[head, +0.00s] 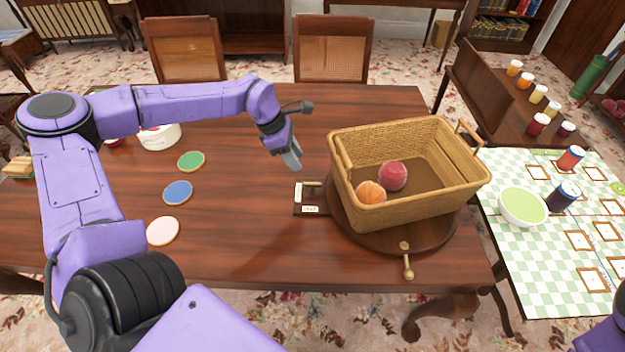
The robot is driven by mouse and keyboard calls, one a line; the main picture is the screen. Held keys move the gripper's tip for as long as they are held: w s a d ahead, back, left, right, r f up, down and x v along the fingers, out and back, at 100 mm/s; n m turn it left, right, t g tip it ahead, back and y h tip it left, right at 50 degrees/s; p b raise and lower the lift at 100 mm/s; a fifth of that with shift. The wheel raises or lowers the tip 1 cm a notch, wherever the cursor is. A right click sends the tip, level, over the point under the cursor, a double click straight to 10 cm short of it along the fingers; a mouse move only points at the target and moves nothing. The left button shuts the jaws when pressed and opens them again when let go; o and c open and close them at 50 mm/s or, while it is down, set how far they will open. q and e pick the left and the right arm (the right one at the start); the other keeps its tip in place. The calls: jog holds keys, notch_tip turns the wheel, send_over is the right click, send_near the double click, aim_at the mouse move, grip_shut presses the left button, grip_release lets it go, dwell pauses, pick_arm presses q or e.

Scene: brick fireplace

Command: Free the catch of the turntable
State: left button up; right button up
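The turntable (435,238) is a round dark wooden disc on the table, with a wicker basket (408,213) standing on it. At its left edge is a small dark catch block (312,198) with a short brass bar and two pale labels too small to read. A brass handle with a round knob (407,260) sticks out at the turntable's front. My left gripper (291,160) hangs above the table, up and left of the catch block and apart from it. Its grey fingers look close together, but any gap is hidden. My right gripper is out of view.
The basket holds a red ball-like fruit (393,176) and an orange one (371,192). Green, blue and cream discs (177,192) lie at the left. A checked side table (530,265) at the right carries a bowl (523,206) and jars. The table front left of the turntable is clear.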

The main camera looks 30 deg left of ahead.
aim_at(311, 183)
pick_arm(q)
jog(key=x, duration=0.5)
jog(key=p+x, duration=0.1)
jog(key=x, duration=0.4)
jog(key=shift+w+a+f, duration=0.15)
jog(key=shift+w+f, duration=0.05)
jog(key=shift+f, duration=0.05)
grip_shut()
